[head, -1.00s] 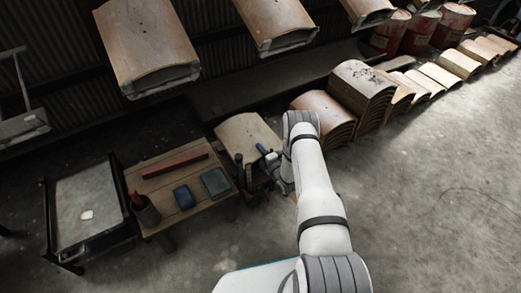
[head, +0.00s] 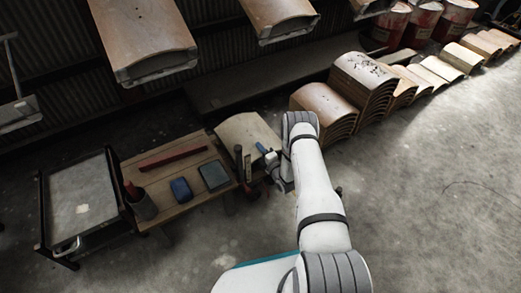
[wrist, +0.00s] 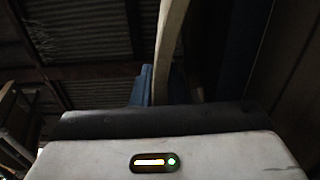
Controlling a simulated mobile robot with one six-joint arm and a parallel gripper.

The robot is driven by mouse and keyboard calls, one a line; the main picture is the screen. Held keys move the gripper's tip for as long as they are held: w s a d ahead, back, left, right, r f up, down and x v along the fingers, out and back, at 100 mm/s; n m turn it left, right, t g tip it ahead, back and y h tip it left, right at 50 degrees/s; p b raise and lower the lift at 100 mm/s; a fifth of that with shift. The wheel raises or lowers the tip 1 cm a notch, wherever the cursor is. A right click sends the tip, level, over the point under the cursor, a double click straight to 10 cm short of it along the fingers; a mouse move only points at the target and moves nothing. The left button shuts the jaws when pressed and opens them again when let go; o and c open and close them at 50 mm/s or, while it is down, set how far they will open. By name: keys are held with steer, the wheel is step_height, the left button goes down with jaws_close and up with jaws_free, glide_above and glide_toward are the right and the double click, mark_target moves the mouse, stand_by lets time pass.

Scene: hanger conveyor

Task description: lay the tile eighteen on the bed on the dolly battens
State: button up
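A pale curved tile (head: 246,130) is at my gripper (head: 267,154), which has a blue finger against its near right side. In the wrist view the tile shows as a thin pale edge (wrist: 171,40) between a blue finger and a darker blue one, so my gripper (wrist: 165,85) appears shut on it. The tile is tilted, beside the wooden bench's right end. No number can be read on it. I cannot make out a bed or dolly battens; my arm hides part of the floor.
The wooden bench (head: 152,168) carries a red bar (head: 173,158), a blue block (head: 181,189) and a grey-blue block (head: 214,176). A black-framed cart (head: 112,190) stands left. Tile stacks (head: 362,82) stand behind my arm. Tiles hang overhead (head: 140,30). The right floor is clear.

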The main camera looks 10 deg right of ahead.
steer(key=o, duration=0.5)
steer(key=shift+r, duration=0.1)
steer(key=shift+s+f, duration=0.1)
steer(key=shift+f, duration=0.15)
steer(key=p+v, duration=0.1)
steer(key=v, duration=0.1)
steer(key=p+v, duration=0.1)
steer(key=v, duration=0.2)
steer(key=p+v, duration=0.1)
steer(key=v, duration=0.1)
steer(key=shift+s+d+r, duration=0.1)
steer(key=shift+r, duration=0.2)
steer(key=shift+s, duration=0.15)
steer(key=shift+f, duration=0.1)
